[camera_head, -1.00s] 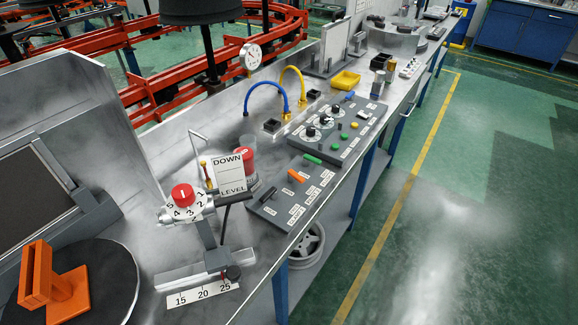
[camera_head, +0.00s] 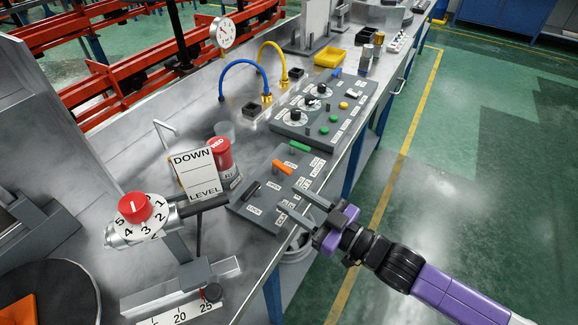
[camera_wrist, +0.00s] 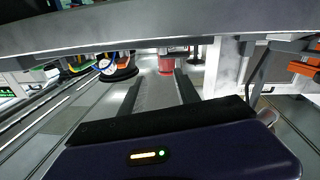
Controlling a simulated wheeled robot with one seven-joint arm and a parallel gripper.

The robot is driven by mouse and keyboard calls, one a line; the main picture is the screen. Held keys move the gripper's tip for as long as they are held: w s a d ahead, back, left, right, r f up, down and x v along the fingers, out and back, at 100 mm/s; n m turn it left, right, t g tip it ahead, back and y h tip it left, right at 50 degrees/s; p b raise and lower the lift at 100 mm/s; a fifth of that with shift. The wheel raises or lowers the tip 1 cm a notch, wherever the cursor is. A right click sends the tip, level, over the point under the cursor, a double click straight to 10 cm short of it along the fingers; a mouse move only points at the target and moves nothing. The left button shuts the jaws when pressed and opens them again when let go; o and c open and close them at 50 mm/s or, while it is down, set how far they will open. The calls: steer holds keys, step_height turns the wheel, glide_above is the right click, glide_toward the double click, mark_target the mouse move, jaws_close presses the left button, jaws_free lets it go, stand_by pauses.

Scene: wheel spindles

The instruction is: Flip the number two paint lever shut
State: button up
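The small grey lever panel (camera_head: 243,216) lies near the bench's front edge in the head view. It carries a black lever (camera_head: 251,190), an orange lever (camera_head: 283,167) and a green lever (camera_head: 300,146) in a row, with white labels too small to read. I cannot tell which label marks number two. My gripper (camera_head: 289,199) reaches in from the right, its two fingers apart and empty, over or near the panel's front edge. In the wrist view my fingers (camera_wrist: 158,95) are also spread with nothing between them. Contact with the panel cannot be told.
A red can (camera_head: 221,160) and a DOWN/LEVEL sign (camera_head: 195,172) stand left of the panel. A larger panel with knobs and buttons (camera_head: 292,125) lies behind it. A red-topped numbered dial (camera_head: 135,208) is at left. Open floor lies right of the bench.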

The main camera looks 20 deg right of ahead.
steer(key=m+h, duration=0.2)
glide_toward(286, 168)
steer(key=shift+w+a+f+t, duration=0.2)
steer(key=shift+w+a+f, duration=0.1)
steer(key=shift+w, duration=0.15)
steer(key=shift+w+a+f+t, duration=0.2)
steer(key=shift+w+a+f, duration=0.1)
steer(key=shift+w, duration=0.15)
steer(key=shift+w+f+m, duration=0.15)
steer(key=shift+f+m, duration=0.05)
steer(key=shift+m, duration=0.1)
steer(key=shift+w+a, duration=0.2)
steer(key=shift+w, duration=0.15)
steer(key=shift+p+x, duration=0.3)
steer(key=shift+x, duration=3.05)
steer(key=shift+c, duration=0.2)
jaws_close()
